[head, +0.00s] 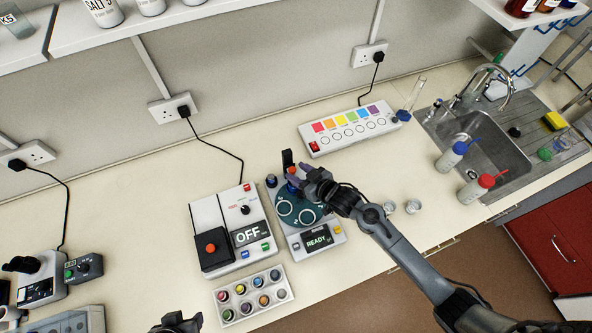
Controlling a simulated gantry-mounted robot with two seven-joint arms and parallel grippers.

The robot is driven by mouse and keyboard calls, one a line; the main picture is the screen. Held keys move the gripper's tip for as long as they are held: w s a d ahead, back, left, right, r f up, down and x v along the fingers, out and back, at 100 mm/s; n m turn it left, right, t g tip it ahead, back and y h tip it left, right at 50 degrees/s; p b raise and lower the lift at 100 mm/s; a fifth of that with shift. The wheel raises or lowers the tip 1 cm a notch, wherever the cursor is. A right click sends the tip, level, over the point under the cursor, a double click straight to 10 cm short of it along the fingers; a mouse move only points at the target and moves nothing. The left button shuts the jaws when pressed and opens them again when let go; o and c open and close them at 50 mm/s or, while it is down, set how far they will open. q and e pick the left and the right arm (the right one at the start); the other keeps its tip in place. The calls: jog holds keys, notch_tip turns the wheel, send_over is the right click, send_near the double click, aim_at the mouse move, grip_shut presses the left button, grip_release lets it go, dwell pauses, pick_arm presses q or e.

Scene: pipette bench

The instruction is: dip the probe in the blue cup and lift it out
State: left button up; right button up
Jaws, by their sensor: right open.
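My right gripper (296,178) is open. It reaches in from the lower right over the grey device with a READY display (318,239) and its round teal plate (300,210). A small orange-red tip shows at its fingers; I cannot tell whether this belongs to a probe. No probe can be made out clearly. A pale tray (252,318) in front holds several small cups with coloured contents. My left gripper (178,323) shows only partly at the bottom edge, away from the tray.
A white device reading OFF (248,235) stands left of the READY device. A colour-strip box (348,128) lies behind. Two small dishes (402,208) sit beside my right arm. Wash bottles (452,155) stand by the sink (490,150). Bench is clear at the left middle.

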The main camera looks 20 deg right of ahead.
jog(key=shift+x, duration=0.8)
grip_shut()
